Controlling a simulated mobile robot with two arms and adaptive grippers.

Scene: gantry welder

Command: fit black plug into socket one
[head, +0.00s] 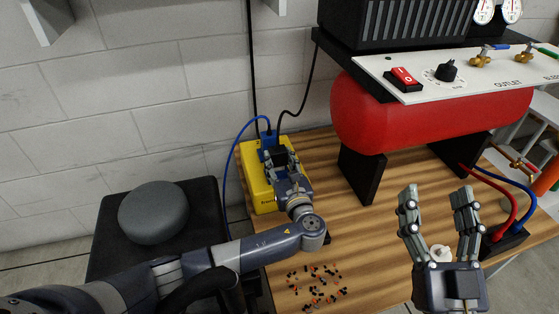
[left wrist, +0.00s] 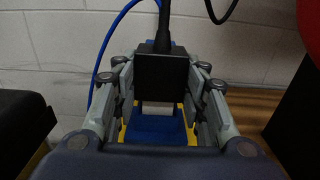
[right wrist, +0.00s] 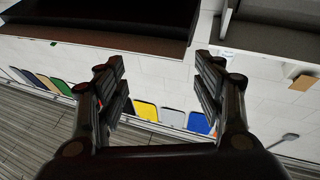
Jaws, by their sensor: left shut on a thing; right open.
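The black plug (left wrist: 168,72) is held between the fingers of my left gripper (left wrist: 165,85). Its black cable rises from the top and two prongs point down toward a blue socket part (left wrist: 160,128). I cannot tell whether the prongs touch it. In the head view my left gripper (head: 280,158) is over the yellow box (head: 257,188), with a blue part (head: 267,139) at its back end; the fingers hide much of the box top. No socket number is readable. My right gripper (head: 438,200) is open and empty at the right; it also shows empty in the right wrist view (right wrist: 160,75).
A red tank (head: 430,115) on black legs stands on the wooden table (head: 345,235) right of the box. Small scattered bits (head: 317,287) lie near the front. A blue cable (head: 230,160) runs along the box's left side.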

